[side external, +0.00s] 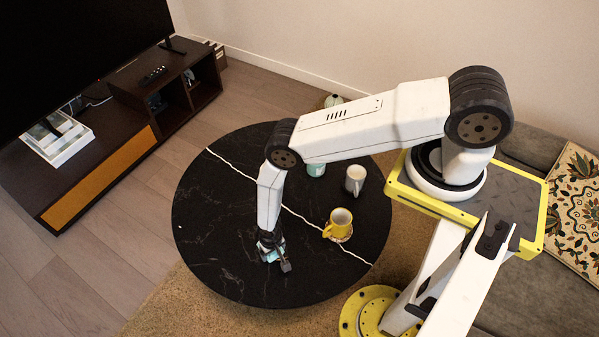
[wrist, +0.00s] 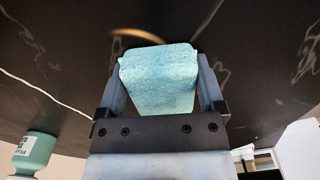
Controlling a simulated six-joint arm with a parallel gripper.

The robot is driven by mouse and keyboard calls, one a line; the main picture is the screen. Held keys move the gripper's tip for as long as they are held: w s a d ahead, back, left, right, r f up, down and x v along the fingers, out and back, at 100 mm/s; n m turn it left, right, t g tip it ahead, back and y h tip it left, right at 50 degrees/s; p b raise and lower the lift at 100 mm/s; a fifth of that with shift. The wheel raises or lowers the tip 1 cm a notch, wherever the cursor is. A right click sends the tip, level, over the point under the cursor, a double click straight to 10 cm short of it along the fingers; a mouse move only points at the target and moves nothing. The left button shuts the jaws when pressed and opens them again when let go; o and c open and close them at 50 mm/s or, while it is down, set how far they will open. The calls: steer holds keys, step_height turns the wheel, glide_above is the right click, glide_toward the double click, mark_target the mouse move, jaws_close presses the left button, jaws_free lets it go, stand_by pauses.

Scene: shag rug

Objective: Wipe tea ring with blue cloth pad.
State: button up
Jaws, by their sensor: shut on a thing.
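My gripper (side external: 272,252) is low over the near left part of the round black table (side external: 215,205). In the wrist view the blue cloth pad (wrist: 158,75) is between the two fingers of my gripper (wrist: 160,65), which is shut on it. The tea ring (wrist: 138,33) shows there as a faint brown arc on the dark tabletop, just beyond the pad's edge. The pad hides the rest of the ring. I cannot tell whether the pad touches the tabletop. In the side view the ring cannot be made out.
The table's left side is clear.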

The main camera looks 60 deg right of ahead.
mark_target(285, 257)
steer(key=shift+s+r, duration=0.25)
steer(key=shift+s, duration=1.15)
steer(key=shift+s+r, duration=0.2)
steer(key=shift+s, duration=1.15)
steer(key=shift+w, duration=0.5)
steer(key=shift+w+f, duration=0.3)
steer(key=shift+w+r, duration=0.15)
steer(key=shift+w, duration=1.8)
steer(key=shift+w+f, duration=0.2)
steer(key=shift+w, duration=0.15)
steer(key=shift+w+r, duration=0.15)
steer(key=shift+w, duration=0.45)
steer(key=shift+w+f, duration=0.2)
steer(key=shift+f, duration=0.05)
steer(key=shift+w+r, duration=0.3)
steer(key=shift+w+f, duration=0.15)
steer(key=shift+f, duration=0.05)
steer(key=shift+w+r, duration=0.1)
steer(key=shift+w, duration=0.4)
steer(key=shift+s+r, duration=0.15)
steer(key=shift+r, duration=3.7)
